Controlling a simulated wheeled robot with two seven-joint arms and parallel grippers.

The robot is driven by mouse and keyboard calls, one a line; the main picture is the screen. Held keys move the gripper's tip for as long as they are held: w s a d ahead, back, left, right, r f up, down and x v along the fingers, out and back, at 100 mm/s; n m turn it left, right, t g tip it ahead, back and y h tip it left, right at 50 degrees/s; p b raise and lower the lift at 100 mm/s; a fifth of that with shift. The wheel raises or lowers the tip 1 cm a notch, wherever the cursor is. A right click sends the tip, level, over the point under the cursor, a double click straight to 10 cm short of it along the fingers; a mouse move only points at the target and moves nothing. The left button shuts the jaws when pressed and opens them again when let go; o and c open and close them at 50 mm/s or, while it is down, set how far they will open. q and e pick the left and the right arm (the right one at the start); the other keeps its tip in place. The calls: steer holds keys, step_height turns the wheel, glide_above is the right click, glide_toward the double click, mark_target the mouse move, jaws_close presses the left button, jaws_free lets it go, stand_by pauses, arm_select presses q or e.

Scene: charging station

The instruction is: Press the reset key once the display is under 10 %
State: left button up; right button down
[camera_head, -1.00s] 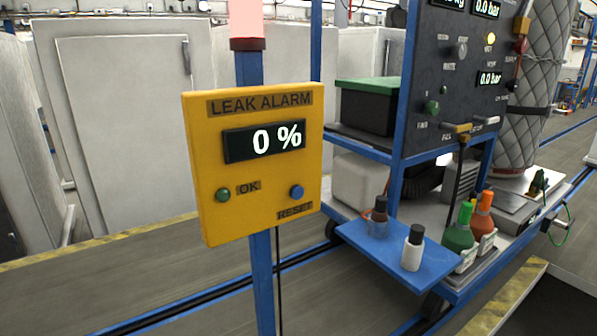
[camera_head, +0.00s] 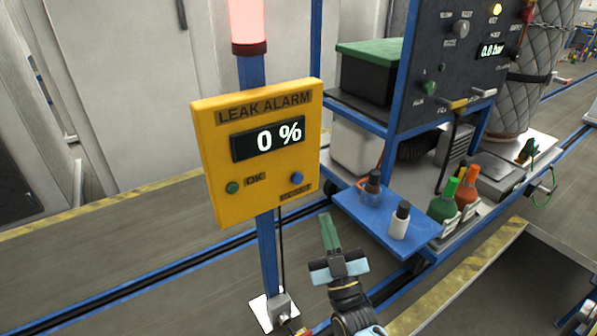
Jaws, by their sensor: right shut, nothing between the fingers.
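The yellow leak alarm box (camera_head: 215,150) stands on a blue post (camera_head: 268,250). Its display (camera_head: 268,138) reads 0 %. The blue reset key (camera_head: 297,178) is at the lower right of the box face, above the RESET label. A green OK button (camera_head: 232,187) is at the lower left. A red beacon (camera_head: 249,25) above the box is lit. My right gripper (camera_head: 328,222) is shut and empty, pointing up from the bottom of the view, below and to the right of the reset key, apart from the box. My left gripper is not in view.
A blue shelf (camera_head: 365,215) with two small bottles sits right of the box, close to my right gripper. Behind it is a blue-framed cart with a dark gauge panel (camera_head: 455,75) and a green and an orange bottle. The post has a white foot plate (camera_head: 262,312).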

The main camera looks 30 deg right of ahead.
mark_target(298, 179)
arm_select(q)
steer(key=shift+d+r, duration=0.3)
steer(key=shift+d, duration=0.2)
arm_select(e)
steer(key=r, duration=0.1)
steer(key=r+h, duration=0.1)
steer(key=s+r, duration=0.1)
steer(key=shift+d+r+m+t+h, duration=0.1)
steer(key=shift+d+m+t+h, duration=0.2)
steer(key=shift+t, duration=0.1)
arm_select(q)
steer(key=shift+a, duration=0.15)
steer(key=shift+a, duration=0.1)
arm_select(e)
steer(key=shift+w, duration=0.15)
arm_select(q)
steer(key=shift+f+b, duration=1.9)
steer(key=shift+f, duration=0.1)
arm_select(e)
steer(key=w, duration=0.8)
steer(key=shift+w+a, duration=0.3)
steer(key=shift+a, duration=0.05)
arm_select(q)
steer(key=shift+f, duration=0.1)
arm_select(e)
steer(key=shift+w, duration=0.1)
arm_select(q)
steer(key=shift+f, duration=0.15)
arm_select(e)
steer(key=shift+w, duration=0.35)
